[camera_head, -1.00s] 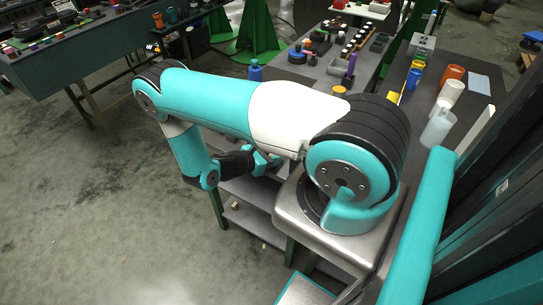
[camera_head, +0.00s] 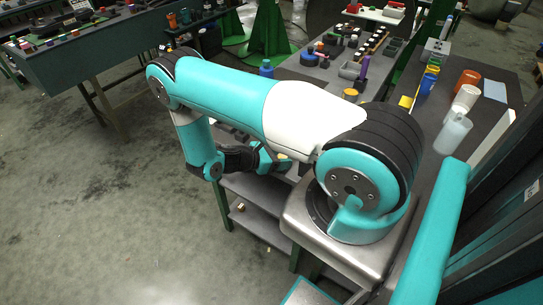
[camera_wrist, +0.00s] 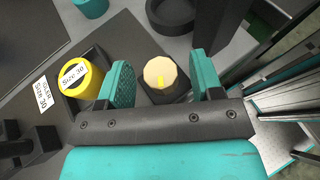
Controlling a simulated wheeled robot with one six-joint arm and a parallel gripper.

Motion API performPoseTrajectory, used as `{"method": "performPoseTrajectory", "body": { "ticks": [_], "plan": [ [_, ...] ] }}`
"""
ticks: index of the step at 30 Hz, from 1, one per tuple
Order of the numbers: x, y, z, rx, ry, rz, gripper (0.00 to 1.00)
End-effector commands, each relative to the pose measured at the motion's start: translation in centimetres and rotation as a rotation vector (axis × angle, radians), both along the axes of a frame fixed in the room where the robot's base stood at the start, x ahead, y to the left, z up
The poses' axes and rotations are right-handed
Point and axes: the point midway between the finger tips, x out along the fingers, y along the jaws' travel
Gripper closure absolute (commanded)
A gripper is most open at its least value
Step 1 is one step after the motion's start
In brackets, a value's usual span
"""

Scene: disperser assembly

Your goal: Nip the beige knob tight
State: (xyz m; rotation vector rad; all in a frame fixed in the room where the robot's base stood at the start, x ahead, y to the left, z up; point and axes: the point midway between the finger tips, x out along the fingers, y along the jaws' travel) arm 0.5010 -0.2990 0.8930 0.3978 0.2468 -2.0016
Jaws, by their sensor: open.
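The beige knob (camera_wrist: 160,74) shows in the wrist view as a round piece with a small yellow mark on its near side. It sits on a dark base, between and beyond the two teal fingers of my gripper (camera_wrist: 161,80). The fingers are apart, one on each side of the knob, with a visible gap on both sides. In the head view my gripper (camera_head: 272,160) is at the table's near left edge, mostly hidden by my arm. I cannot make out the knob's contact with anything there.
In the wrist view a yellow cap labelled Size 30 (camera_wrist: 82,79) stands close left of the left finger. A dark round holder (camera_wrist: 172,12) lies beyond.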

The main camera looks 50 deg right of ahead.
Motion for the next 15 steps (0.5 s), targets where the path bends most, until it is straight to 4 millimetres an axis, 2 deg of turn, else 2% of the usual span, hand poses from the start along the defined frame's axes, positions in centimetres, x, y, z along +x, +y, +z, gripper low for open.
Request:
{"method": "performPoseTrajectory", "body": {
  "ticks": [5, 15],
  "plan": [
    [1.0, 1.8, 0.5, -0.001, -0.003, 0.005, 0.40],
    [4.6, 8.9, 3.6, 0.002, -0.006, 0.006, 0.40]
  ]
}}
